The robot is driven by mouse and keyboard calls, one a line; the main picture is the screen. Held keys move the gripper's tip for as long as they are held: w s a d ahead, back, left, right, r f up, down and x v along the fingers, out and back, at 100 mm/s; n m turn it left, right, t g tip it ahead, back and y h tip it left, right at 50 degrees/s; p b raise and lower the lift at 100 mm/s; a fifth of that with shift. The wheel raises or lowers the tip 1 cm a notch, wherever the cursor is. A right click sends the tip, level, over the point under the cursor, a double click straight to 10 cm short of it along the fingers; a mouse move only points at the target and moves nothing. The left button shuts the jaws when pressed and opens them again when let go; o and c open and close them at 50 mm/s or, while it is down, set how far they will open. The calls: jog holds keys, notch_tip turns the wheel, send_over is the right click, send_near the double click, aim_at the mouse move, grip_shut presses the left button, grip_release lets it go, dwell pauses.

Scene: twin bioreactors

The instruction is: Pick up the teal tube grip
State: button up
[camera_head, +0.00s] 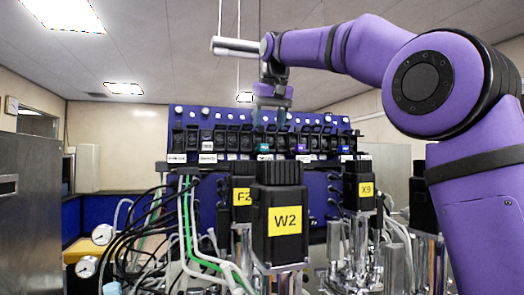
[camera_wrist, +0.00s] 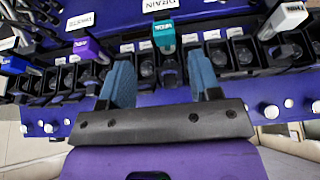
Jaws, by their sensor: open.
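The teal tube grip (camera_wrist: 164,35) shows in the wrist view as a small teal block with a label, standing at the row of black holders. It also shows small in the head view (camera_head: 264,147), in the middle of the rack. My gripper (camera_wrist: 160,72) is open and empty, with its two blue fingers spread apart. The teal grip lies beyond the fingertips, roughly centred between them, with no visible contact. In the head view my gripper (camera_head: 270,119) points down above and in front of the rack's middle.
A purple grip (camera_wrist: 88,48) and a white grip (camera_wrist: 288,18) stand in the same row. The blue rack panel (camera_head: 190,118) carries white knobs.

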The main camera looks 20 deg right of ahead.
aim_at(261, 148)
jog(key=shift+a+x, duration=0.15)
jog(key=shift+x, duration=1.35)
jog(key=shift+a+x, duration=0.1)
jog(key=shift+x, duration=1.35)
jog(key=shift+s, duration=0.15)
jog(key=c, duration=1)
